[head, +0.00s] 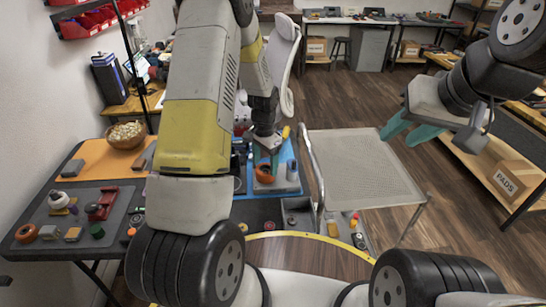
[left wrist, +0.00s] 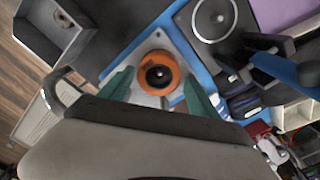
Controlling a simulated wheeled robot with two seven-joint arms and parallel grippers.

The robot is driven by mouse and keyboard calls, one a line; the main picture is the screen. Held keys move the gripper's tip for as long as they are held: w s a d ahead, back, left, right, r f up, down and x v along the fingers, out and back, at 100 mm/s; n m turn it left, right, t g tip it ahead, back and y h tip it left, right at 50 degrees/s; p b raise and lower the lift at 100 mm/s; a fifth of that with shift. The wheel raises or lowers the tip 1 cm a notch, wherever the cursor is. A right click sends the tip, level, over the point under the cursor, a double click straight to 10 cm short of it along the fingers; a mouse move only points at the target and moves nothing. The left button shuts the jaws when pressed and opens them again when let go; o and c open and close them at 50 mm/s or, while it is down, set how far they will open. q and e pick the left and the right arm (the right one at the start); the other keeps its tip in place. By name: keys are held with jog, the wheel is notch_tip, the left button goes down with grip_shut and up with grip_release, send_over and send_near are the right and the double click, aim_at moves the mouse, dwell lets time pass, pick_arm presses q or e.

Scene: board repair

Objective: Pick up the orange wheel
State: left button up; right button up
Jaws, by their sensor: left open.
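An orange wheel with a dark hub (left wrist: 158,58) sits on a light grey plate (left wrist: 147,99) in the left wrist view. In the head view the wheel (head: 264,171) is just below my left gripper (head: 265,153), partly hidden by it. My left gripper (left wrist: 158,88) is open, with one teal finger on each side of the wheel; I cannot tell whether they touch it. A second orange, ring-like piece (head: 25,233) lies at the far left of the table. My right gripper (head: 410,131) is raised at the right, its teal fingers apart and empty.
A blue mat (head: 240,183) lies under the plate, with a grey open bin (left wrist: 62,38) and a round speaker-like part (left wrist: 213,18) nearby. A metal cart (head: 365,165) stands to the right. A wooden bowl (head: 125,135) is on the left table. Open floor lies beyond the cart.

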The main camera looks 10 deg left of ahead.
aim_at(265, 172)
pick_arm(q)
notch_tip(265, 172, down, 4)
jog(key=shift+s+r, duration=0.1)
jog(key=c, duration=1.3)
jog(key=shift+o, duration=0.2)
jog(key=shift+r, duration=0.15)
